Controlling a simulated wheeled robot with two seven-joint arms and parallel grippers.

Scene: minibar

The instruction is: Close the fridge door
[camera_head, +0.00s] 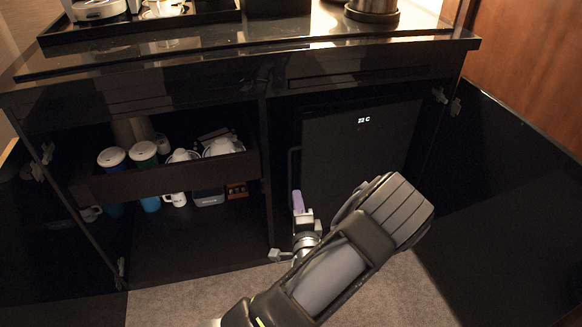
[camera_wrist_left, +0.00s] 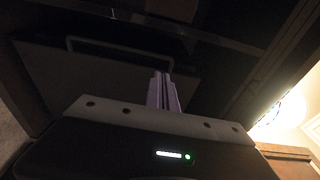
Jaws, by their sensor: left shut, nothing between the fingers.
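The fridge door (camera_head: 350,150) is a dark panel with a lit "22 C" display, inside the right half of the cabinet. It looks shut or nearly shut; the dark hides whether it is fully flush. Its handle (camera_head: 293,172) runs upright along the left edge, and the handle also shows in the left wrist view (camera_wrist_left: 130,48). My left gripper (camera_head: 298,203) is low in front of the door's left edge, just below the handle. Its purple fingers (camera_wrist_left: 163,92) are together and hold nothing. I cannot tell whether they touch the door. My right gripper is not in view.
The right cabinet door (camera_head: 500,200) stands wide open beside the fridge. The left bay has a drawer (camera_head: 170,178) with cups, and mugs below it. The countertop (camera_head: 270,50) carries a tray and a metal pot. Carpet (camera_head: 400,290) lies clear in front.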

